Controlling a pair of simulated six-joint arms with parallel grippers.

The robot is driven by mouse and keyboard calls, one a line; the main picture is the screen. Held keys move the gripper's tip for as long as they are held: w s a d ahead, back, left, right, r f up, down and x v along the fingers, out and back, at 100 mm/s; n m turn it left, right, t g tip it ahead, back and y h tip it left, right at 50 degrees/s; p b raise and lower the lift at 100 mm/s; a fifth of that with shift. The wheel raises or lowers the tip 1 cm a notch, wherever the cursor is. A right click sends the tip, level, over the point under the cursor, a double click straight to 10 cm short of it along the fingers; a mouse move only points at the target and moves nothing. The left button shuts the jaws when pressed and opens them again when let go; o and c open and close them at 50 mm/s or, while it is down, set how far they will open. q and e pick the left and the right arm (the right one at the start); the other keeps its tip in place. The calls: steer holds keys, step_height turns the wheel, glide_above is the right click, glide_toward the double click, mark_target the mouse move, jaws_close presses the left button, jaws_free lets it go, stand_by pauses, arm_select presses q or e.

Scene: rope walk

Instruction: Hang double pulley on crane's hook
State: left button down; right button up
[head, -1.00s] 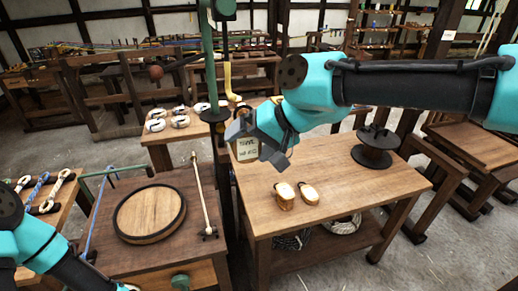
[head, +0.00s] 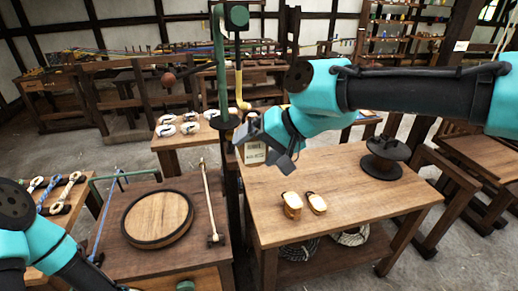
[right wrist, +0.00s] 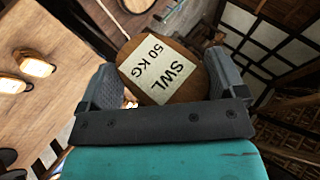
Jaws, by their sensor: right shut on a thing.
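The double pulley is a rounded wooden block with a white label reading SWL 50 KG. It shows in the head view (head: 254,153) and between the fingers in the right wrist view (right wrist: 163,70). My right gripper (head: 266,147) is shut on its sides, above the right bench. The crane's yellow hook (head: 239,92) hangs from the green crane (head: 221,70), above and a little left of the block. I cannot tell whether block and hook touch; the block's top is partly hidden by the gripper. My left arm shows at lower left, its gripper out of frame.
Two small wooden pulleys (head: 291,204) lie on the right bench (head: 350,200), with a dark spool (head: 383,160) behind them. A round wooden disc (head: 158,218) lies on the left bench.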

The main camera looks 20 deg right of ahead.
steer(key=w+d+f, duration=0.1)
steer(key=w, duration=0.9)
stand_by(1.8)
steer(key=shift+w+f, duration=0.1)
steer(key=shift+w, duration=0.15)
stand_by(0.6)
steer(key=o, duration=1)
steer(key=s+a+v, duration=0.1)
steer(key=v, duration=0.7)
steer(key=shift+s+n, duration=0.3)
steer(key=shift+s, duration=0.05)
